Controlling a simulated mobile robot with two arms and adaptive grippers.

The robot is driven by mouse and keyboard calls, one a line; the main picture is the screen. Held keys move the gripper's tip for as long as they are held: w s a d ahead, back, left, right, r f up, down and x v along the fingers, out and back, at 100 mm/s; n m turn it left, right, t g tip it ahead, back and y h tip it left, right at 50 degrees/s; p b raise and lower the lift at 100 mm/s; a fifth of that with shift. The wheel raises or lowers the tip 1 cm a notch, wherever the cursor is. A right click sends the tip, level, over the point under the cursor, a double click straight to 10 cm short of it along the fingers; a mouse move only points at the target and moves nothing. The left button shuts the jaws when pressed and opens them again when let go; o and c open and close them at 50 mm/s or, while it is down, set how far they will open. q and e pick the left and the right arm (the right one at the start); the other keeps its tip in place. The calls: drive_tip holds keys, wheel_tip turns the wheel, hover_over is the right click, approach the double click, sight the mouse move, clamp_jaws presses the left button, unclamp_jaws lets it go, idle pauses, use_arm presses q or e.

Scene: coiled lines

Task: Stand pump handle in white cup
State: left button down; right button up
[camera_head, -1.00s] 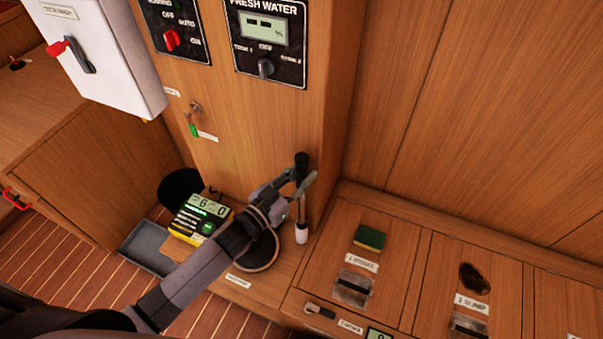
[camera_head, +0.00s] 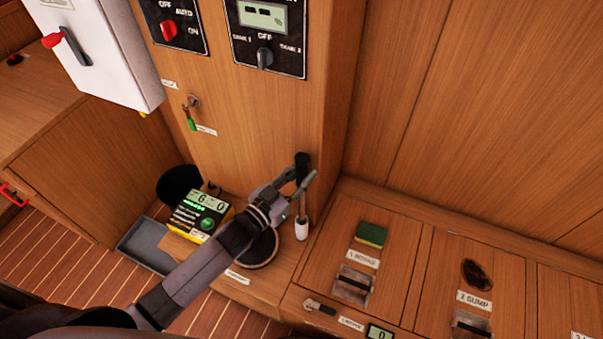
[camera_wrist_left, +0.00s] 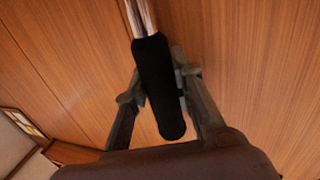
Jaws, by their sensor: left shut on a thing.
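The pump handle (camera_head: 302,168) has a black grip on top and a thin metal rod below. It stands nearly upright by the cabinet corner. My left gripper (camera_head: 296,187) is shut on it near the grip; the left wrist view shows the black grip (camera_wrist_left: 157,85) between my gripper's fingers (camera_wrist_left: 160,95). The small white cup (camera_head: 301,230) stands on the wooden ledge directly below. The rod's lower end meets the cup's mouth in the head view; I cannot tell how deep it sits. My right gripper is not in view.
A grey tray (camera_head: 146,246) lies to the left. A green sponge (camera_head: 371,234) lies on the hatch panels at right. Cabinet walls rise behind.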

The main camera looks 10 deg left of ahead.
use_arm(q)
drive_tip(key=c, duration=1.3)
unclamp_jaws()
drive_tip(key=o, duration=0.4)
